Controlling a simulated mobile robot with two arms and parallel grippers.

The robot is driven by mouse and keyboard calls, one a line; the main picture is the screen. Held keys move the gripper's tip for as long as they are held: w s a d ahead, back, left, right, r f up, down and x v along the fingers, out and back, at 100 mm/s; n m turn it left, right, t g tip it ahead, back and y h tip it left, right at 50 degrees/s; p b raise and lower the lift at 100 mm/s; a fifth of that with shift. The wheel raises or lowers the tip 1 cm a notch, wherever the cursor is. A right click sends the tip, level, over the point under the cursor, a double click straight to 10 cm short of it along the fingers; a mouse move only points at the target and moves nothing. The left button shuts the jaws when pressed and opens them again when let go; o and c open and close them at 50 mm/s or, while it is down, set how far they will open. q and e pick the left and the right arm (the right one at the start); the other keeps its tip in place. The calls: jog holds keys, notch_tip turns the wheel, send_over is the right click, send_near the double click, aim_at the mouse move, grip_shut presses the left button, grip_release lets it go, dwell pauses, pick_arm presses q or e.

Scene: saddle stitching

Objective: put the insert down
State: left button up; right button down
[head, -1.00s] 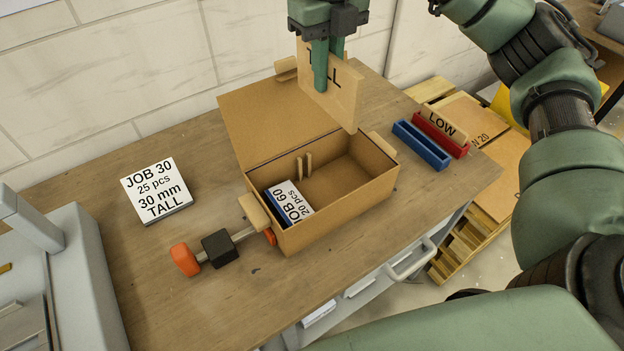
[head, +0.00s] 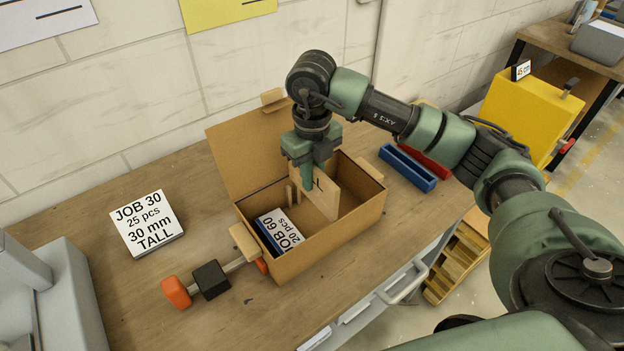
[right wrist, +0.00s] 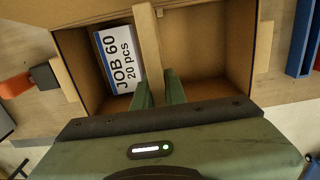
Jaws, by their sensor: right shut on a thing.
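In the right wrist view, the insert (right wrist: 147,40) shows as a narrow strip across the box, between the fingers (right wrist: 160,92) and beside the JOB 60 stack (right wrist: 118,60). That stack (head: 281,230) lies in the box's left part. My left gripper is not in view.
The JOB 30 block (head: 147,222) lies left of the box. An orange-ended tool with a black block (head: 210,279) lies close to the box's left end. A blue holder (head: 408,168) and a red holder (head: 430,160) stand to the right.

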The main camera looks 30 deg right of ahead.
notch_tip(320, 180, down, 2)
jog(key=shift+w+f, duration=0.1)
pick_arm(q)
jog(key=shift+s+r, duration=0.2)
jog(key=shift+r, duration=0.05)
pick_arm(e)
jog(key=shift+f+b, duration=0.55)
jog(key=shift+b, duration=0.05)
jog(key=c, duration=1.5)
grip_release()
jog(key=shift+r, duration=0.1)
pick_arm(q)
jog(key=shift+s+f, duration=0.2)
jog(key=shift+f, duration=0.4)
pick_arm(e)
jog(key=shift+o, duration=0.2)
